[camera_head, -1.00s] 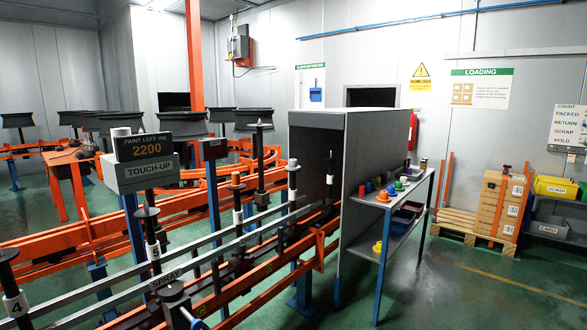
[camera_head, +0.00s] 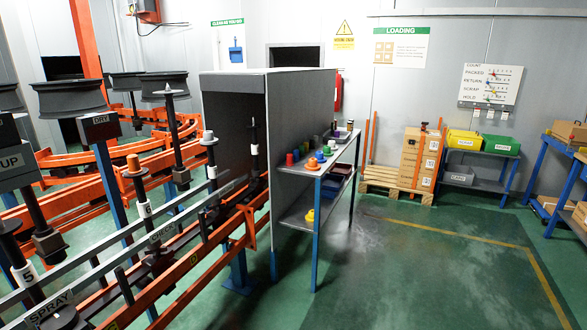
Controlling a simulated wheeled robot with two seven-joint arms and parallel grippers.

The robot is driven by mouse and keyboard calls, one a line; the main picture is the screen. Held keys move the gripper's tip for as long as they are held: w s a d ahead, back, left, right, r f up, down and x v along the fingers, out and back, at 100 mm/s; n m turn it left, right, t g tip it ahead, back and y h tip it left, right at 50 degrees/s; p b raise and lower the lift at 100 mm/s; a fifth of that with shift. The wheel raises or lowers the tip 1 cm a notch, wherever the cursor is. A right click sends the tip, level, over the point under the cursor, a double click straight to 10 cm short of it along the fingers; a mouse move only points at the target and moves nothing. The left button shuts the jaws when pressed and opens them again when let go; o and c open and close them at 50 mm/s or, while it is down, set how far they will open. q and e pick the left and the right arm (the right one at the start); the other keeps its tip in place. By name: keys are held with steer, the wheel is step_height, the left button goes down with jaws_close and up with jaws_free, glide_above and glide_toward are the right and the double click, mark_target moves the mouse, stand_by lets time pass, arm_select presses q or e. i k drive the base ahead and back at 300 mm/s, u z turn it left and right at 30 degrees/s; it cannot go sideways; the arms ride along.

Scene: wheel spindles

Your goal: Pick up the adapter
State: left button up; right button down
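I cannot tell for sure which piece is the adapter. Small coloured pieces stand on the side shelf (camera_head: 303,171) of the grey booth: a red one (camera_head: 290,159), an orange-red one with a blue top (camera_head: 312,163), and green, yellow and blue ones behind. A yellow flanged piece (camera_head: 310,216) sits on the lower shelf. On the line, an orange cap (camera_head: 133,163) tops one spindle and a pale grey cap (camera_head: 208,137) tops another. Neither of my grippers is in view.
The grey booth (camera_head: 228,105) stands over the orange conveyor rail. Boxes (camera_head: 420,160) on a pallet (camera_head: 382,180) stand at the back, beside yellow and green bins (camera_head: 500,144). A blue-legged bench is at the right edge. The green floor right of the shelf is clear.

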mark_target(209, 138)
steer(key=z, duration=0.65)
steer(key=i, duration=2.05)
steer(key=u, duration=0.5)
steer(key=i, duration=1.35)
steer(key=u, duration=1)
steer(key=i, duration=0.25)
steer(key=u, duration=0.2)
